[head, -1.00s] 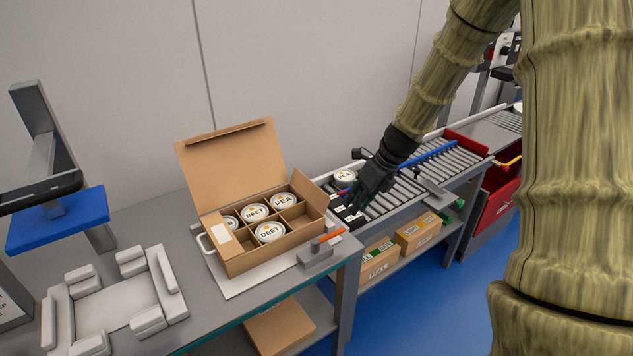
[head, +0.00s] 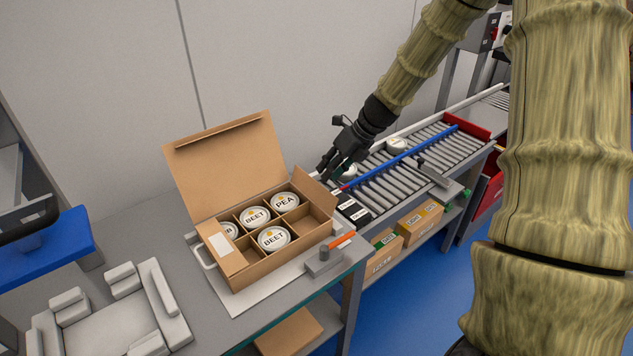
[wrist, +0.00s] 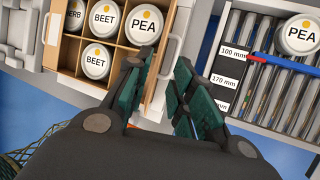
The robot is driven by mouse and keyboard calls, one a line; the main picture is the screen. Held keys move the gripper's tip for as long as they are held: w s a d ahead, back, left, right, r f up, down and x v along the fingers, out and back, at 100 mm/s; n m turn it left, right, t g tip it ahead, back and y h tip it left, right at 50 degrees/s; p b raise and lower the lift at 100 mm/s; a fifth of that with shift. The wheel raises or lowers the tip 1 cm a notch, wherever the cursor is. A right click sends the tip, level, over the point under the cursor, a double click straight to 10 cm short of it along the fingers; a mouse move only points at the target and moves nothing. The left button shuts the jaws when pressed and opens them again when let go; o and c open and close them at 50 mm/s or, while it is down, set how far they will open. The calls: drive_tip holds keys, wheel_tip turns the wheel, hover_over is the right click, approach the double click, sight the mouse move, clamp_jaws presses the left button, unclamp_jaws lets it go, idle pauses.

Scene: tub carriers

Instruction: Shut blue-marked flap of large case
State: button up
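The large case (head: 262,262) is an open cardboard box on the bench, with dividers and several white cans inside. Its big back lid (head: 225,165) stands up. A left flap (head: 218,242) carries a white label. I see no blue mark on any flap. My gripper (head: 330,172) is open above and beside the right flap. In the wrist view the fingers (wrist: 160,78) are spread with part of that flap showing between them; contact cannot be told.
A roller conveyor (head: 415,160) with a blue rail, loose cans and a black size-marked strip (head: 352,208) lies right of the case. An orange-handled clamp (head: 325,258) stands at the case's front right. A grey-white fixture (head: 115,315) sits at left.

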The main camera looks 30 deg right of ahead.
sight(318, 184)
drive_tip(key=shift+p+x, duration=0.5)
drive_tip(key=shift+x, duration=2.95)
drive_tip(key=shift+c, duration=0.5)
clamp_jaws()
